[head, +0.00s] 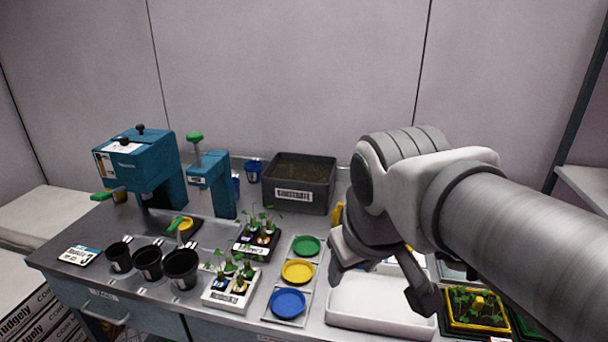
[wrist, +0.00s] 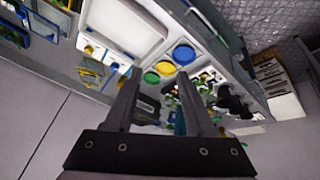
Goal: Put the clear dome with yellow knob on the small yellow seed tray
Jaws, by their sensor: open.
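The small yellow seed tray (head: 452,322) is at the lower right in the head view, with green seedlings in it. A yellow knob (head: 478,302) shows over the middle of its seedlings. The dome's clear walls are too faint to make out, so I cannot tell exactly how it sits. My gripper (head: 384,276) is open and empty, above the white tray and left of the yellow seed tray. Its two fingers also show apart in the wrist view (wrist: 157,90).
An empty white tray (head: 375,318) lies below my gripper. Green, yellow and blue dishes (head: 298,271) stand left of it, with seedling trays (head: 222,300) and black pots (head: 180,268) further left. A soil bin (head: 318,207) and teal machines (head: 140,165) stand behind.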

